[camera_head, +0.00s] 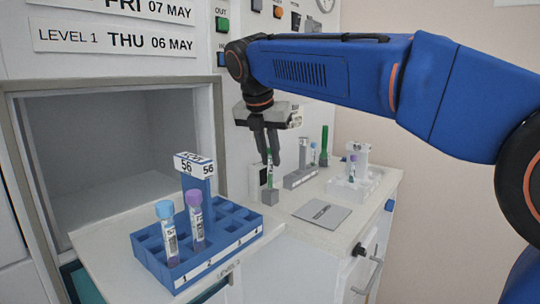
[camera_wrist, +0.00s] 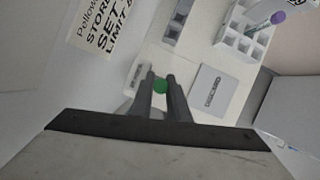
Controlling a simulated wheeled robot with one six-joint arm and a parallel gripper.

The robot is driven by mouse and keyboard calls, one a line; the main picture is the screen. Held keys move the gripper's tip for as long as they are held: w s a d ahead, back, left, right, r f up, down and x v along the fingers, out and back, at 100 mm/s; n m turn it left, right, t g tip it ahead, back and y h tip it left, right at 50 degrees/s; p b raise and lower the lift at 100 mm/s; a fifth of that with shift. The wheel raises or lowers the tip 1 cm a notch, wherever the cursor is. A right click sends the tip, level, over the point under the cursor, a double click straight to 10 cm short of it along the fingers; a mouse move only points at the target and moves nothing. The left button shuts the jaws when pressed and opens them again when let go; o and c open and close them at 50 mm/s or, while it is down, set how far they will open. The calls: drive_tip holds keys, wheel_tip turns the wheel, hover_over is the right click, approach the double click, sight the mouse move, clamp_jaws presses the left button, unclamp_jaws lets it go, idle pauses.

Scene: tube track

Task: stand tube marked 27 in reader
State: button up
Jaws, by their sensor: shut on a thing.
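My gripper (camera_head: 272,160) points down over the far part of the counter, its fingers shut on a green-capped tube (camera_head: 270,177). The tube is upright, and its lower end meets a small grey block (camera_head: 270,198); I cannot tell whether it is seated in it or just above it. A white device with a dark face (camera_head: 257,182) stands just behind and may be part of the reader. In the wrist view the green cap (camera_wrist: 160,87) shows between the fingertips (camera_wrist: 161,80). The tube's number is not readable.
A blue rack marked 56 (camera_head: 147,258) holds a blue-capped and a purple-capped tube at front left. A grey rack (camera_head: 300,178) and a white rack (camera_head: 370,187) with a purple-capped tube stand farther back. A flat grey card (camera_head: 322,214) lies right of the block.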

drive_tip(key=shift+r, duration=0.1)
drive_tip(key=shift+r, duration=0.3)
drive_tip(key=shift+f, duration=0.5)
idle(1.4)
drive_tip(key=shift+r, duration=0.15)
drive_tip(key=shift+r, duration=0.35)
drive_tip(key=shift+f, duration=0.45)
idle(1.2)
drive_tip(key=shift+r, duration=0.1)
